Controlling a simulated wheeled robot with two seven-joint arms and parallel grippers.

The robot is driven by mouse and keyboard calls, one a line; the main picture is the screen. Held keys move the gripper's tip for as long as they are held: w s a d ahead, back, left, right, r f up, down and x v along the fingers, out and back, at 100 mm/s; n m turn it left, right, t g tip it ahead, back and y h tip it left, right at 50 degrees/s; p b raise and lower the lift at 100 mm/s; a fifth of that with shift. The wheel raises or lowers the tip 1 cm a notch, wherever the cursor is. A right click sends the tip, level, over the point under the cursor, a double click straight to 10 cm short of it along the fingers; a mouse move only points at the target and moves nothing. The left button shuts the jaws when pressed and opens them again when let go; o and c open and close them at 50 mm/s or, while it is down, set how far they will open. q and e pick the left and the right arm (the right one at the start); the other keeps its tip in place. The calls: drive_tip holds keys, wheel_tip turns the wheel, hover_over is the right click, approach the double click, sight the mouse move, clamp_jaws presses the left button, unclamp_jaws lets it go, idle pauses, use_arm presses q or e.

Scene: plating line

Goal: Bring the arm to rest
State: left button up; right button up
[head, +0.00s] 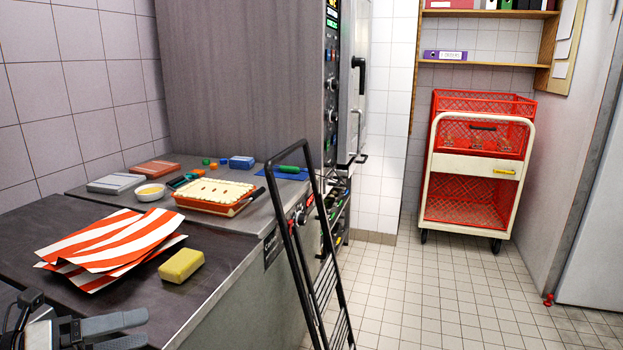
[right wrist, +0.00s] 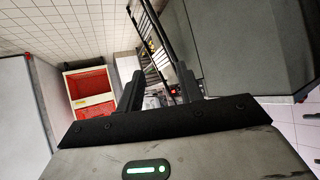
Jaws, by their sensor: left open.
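My left gripper (head: 138,329) is at the bottom left of the head view, low by the front edge of the dark counter. Its two fingers are apart, with nothing visible between them. My right gripper (right wrist: 160,80) shows only in the right wrist view. Its two dark fingers stand apart with no object between them. The right arm is outside the head view.
Striped cloths (head: 110,247) and a yellow sponge (head: 181,265) lie on the dark counter (head: 215,262). Behind them are a pie dish (head: 250,205) and a white bowl (head: 150,191). The tiled floor is clear toward a red-crate cart (head: 470,166).

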use_arm(q)
drive_tip(key=s+d+f+n+t+y+b, duration=0.1)
drive_tip(key=s+f+n+t+y, duration=0.2)
drive_tip(key=f+n, duration=0.75)
drive_tip(key=s+d+f+n+t+y+b, duration=0.1)
drive_tip(key=d+f+n+t+y, duration=0.1)
drive_tip(key=f+n+y, duration=0.8)
drive_tip(key=s+d+f+n+g+h, duration=0.1)
drive_tip(key=s+d+f+n+g, duration=0.1)
drive_tip(key=d+n, duration=0.3)
drive_tip(key=s+d+f+n+g+h, duration=0.2)
drive_tip(key=s+d+f+n, duration=0.1)
drive_tip(key=n, duration=0.5)
drive_tip(key=shift+s+d+f+b, duration=0.45)
drive_tip(key=shift+s+d, duration=0.35)
drive_tip(key=shift+d, duration=0.35)
